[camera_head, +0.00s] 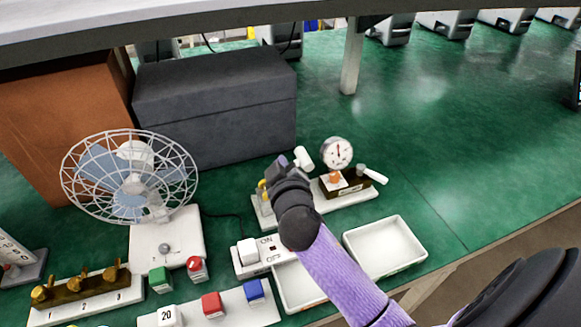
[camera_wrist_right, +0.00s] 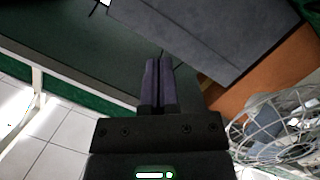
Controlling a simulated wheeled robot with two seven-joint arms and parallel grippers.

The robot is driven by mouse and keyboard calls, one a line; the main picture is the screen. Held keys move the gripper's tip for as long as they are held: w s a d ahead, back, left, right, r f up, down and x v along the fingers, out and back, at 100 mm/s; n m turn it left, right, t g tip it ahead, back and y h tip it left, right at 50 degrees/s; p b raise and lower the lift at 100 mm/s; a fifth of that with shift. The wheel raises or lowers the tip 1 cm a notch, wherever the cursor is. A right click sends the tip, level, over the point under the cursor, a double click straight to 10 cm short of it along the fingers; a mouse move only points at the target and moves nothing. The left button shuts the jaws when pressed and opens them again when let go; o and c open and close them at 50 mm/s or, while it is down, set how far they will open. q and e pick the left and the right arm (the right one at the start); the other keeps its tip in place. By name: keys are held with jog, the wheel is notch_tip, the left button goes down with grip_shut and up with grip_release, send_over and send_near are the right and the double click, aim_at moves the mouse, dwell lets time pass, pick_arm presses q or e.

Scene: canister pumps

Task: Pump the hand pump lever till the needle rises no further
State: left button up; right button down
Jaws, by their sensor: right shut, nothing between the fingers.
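The hand pump stands on a white base (camera_head: 345,204) in the middle of the head view. Its round white gauge (camera_head: 337,153) faces me; the needle seems to point roughly upward, but is too small to read. A white cylindrical grip (camera_head: 303,158), apparently the lever's, shows just beside my right gripper (camera_head: 281,163). That gripper is shut and empty, and its wrist hides part of the pump. I cannot tell whether it touches the grip. In the right wrist view the fingers (camera_wrist_right: 160,82) lie together. My left gripper is not in view.
A brown block with a white handle (camera_head: 374,175) sits on the base's right. A wire fan (camera_head: 130,177) and grey box (camera_head: 215,103) stand left and behind. An ON/OFF switch (camera_head: 248,252) and white tray (camera_head: 385,247) are in front. Green table is clear to the right.

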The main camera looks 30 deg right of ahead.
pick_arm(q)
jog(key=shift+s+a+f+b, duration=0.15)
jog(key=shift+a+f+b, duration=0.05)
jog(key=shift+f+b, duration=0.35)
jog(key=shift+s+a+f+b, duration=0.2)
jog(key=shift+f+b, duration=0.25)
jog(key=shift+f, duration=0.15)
pick_arm(e)
jog(key=w+d+f, duration=0.1)
jog(key=d+f, duration=0.1)
jog(key=w+d+f, duration=0.1)
jog(key=shift+w+d+f, duration=0.1)
jog(key=shift+d+f, duration=0.25)
jog(key=shift+f, duration=0.05)
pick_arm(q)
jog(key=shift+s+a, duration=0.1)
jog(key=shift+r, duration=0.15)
pick_arm(e)
jog(key=shift+d+f+m, duration=0.15)
jog(key=shift+d+m, duration=0.05)
jog(key=shift+m, duration=0.1)
